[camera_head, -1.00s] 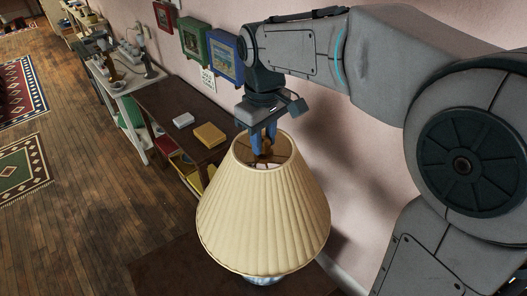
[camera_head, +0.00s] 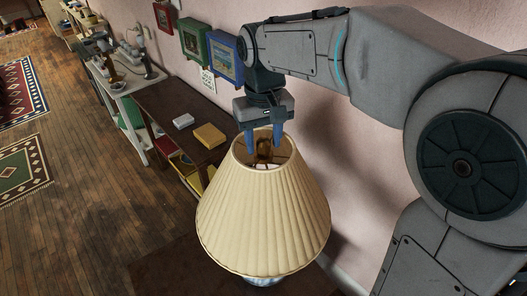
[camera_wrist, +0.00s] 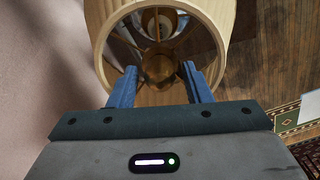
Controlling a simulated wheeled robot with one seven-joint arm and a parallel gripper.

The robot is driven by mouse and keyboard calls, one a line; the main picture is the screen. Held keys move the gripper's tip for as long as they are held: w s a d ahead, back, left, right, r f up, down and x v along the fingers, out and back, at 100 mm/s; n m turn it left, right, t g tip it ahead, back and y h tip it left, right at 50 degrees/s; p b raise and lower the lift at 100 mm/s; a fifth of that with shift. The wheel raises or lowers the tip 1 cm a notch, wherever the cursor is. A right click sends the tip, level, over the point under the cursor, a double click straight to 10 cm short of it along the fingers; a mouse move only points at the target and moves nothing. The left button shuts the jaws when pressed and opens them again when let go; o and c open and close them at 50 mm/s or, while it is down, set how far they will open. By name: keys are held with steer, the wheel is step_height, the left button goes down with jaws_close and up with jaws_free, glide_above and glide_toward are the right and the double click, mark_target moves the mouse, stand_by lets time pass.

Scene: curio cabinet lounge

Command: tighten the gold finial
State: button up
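The gold finial (camera_head: 264,149) stands at the top centre of a cream pleated lampshade (camera_head: 262,215), inside the shade's upper opening. In the wrist view the finial (camera_wrist: 158,68) shows as a brownish-gold knob with thin spokes around it. My gripper (camera_head: 264,146) is above the lamp, pointing down, with its blue fingers apart. In the wrist view my gripper (camera_wrist: 160,72) has one finger on each side of the finial, with visible gaps between. How far the finial has been screwed down cannot be told.
The pink wall (camera_head: 350,150) runs close behind the lamp. Framed pictures (camera_head: 225,55) hang near my wrist. A dark shelf (camera_head: 165,100) with a yellow box (camera_head: 209,136) and a white box (camera_head: 183,120) stands to the left.

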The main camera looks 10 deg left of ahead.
steer(key=n, duration=0.4)
steer(key=shift+p, duration=0.3)
steer(key=n, duration=0.3)
steer(key=shift+n, duration=0.3)
steer(key=n, duration=1.5)
steer(key=shift+n, duration=3.6)
